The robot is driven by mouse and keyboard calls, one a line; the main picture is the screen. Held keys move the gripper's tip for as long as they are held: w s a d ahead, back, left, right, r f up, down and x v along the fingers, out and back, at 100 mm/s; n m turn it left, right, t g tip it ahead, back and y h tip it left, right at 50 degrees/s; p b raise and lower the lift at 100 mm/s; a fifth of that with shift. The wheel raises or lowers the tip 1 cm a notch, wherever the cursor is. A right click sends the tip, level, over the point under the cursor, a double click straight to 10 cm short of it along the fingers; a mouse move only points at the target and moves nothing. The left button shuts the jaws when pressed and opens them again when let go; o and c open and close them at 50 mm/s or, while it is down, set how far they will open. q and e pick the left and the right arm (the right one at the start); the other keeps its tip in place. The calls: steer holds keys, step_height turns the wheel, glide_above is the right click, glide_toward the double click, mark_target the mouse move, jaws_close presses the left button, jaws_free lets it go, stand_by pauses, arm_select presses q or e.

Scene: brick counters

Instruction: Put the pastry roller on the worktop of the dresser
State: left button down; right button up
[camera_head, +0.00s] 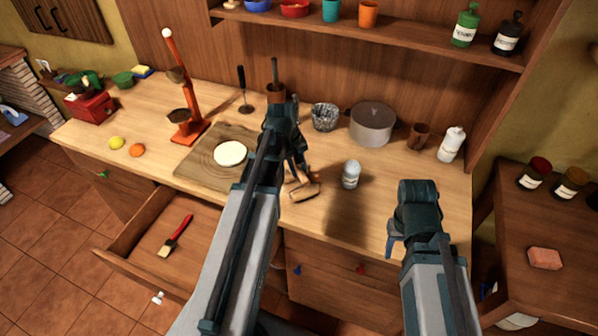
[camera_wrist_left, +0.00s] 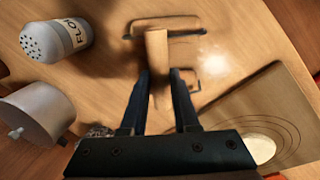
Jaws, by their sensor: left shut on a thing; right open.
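The pastry roller (camera_head: 305,190), with a wooden part and a thin dark frame, is at the front middle of the dresser's worktop (camera_head: 372,214). The left wrist view shows its wooden part (camera_wrist_left: 157,46) at the fingertips. My left gripper (camera_head: 299,172) is shut on the pastry roller; its fingers (camera_wrist_left: 160,85) stand on either side of it. I cannot tell whether the roller touches the worktop. My arm hides part of it in the head view. My right gripper (camera_head: 391,245) is open and empty near the worktop's front right edge.
A flour shaker (camera_head: 350,175) stands just right of the roller. A board (camera_head: 195,169) with pale dough (camera_head: 230,153) lies to its left. A pot (camera_head: 372,124) stands behind. Below, an open drawer (camera_head: 130,262) holds a red-handled brush (camera_head: 176,236). The front right worktop is clear.

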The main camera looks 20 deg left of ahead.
mark_target(292, 178)
arm_select(q)
steer(key=shift+d+r, duration=0.1)
steer(key=shift+f+b, duration=0.3)
steer(key=shift+s+f+b, duration=0.25)
steer(key=shift+b, duration=0.1)
steer(key=shift+d+r, duration=0.1)
steer(key=c, duration=0.7)
jaws_free()
steer(key=shift+s, duration=0.1)
steer(key=shift+o, duration=0.2)
steer(key=shift+w+r+p, duration=0.2)
steer(key=shift+r+p, duration=0.15)
steer(key=shift+p, duration=0.2)
step_height(292, 178, up, 12)
steer(key=s+a+p, duration=0.1)
steer(key=a+p, duration=0.1)
steer(key=p, duration=1)
steer(key=shift+s, duration=0.25)
